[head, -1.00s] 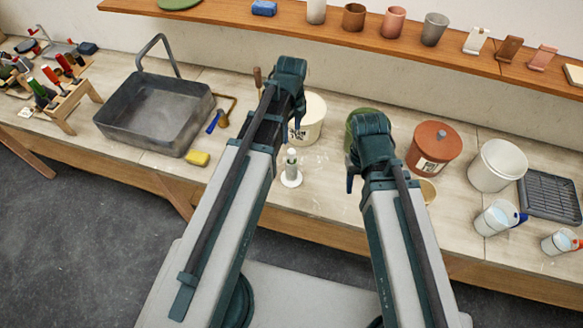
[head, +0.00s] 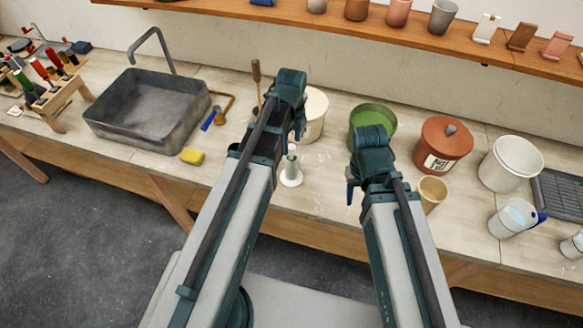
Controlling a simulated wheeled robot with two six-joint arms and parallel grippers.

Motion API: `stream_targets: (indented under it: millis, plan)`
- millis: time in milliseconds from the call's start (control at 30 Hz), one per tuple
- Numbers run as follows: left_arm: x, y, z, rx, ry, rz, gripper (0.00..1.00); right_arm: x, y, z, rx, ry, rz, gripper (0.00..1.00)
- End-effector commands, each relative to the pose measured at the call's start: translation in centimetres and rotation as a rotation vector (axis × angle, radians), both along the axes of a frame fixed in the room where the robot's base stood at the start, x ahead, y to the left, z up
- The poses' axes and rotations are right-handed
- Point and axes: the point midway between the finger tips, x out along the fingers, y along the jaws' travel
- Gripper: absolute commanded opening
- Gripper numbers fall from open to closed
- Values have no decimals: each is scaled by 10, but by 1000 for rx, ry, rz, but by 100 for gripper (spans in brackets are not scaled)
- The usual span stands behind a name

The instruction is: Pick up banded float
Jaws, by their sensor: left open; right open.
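No object can be identified for certain as the banded float. A small, slim white piece with a green part stands upright on a round white base (head: 291,178) near the front of the bench, below my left gripper. My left gripper (head: 295,135) is open and empty, above and just behind that piece in the picture. It hides part of a cream tub (head: 316,113). My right gripper (head: 352,188) is open and empty, in front of a green-filled bowl (head: 374,115). Its fingers are only partly visible.
A grey sink (head: 145,140), yellow sponge (head: 192,156) and tool rack (head: 60,98) are at left. A terracotta lidded jar (head: 430,162), tan cup (head: 432,190), white bucket (head: 510,160) and water jug (head: 508,222) crowd the right. A wooden shelf (head: 330,27) runs above.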

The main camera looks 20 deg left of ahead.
Motion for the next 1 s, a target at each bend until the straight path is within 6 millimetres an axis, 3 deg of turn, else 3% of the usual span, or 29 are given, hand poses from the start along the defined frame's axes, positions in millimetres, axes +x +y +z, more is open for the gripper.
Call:
stream_targets:
  millis: [333,667,1000]
  plan:
    - [3,1,-45,0,0,0,68,0,0,-45,-2,0,9,50]
    - [3,1,-47,0,0,0,68,0,0,-47,-2,1,11,50]
    - [3,1,-47,0,0,0,9,0,0,-47,-2,1,11,50]
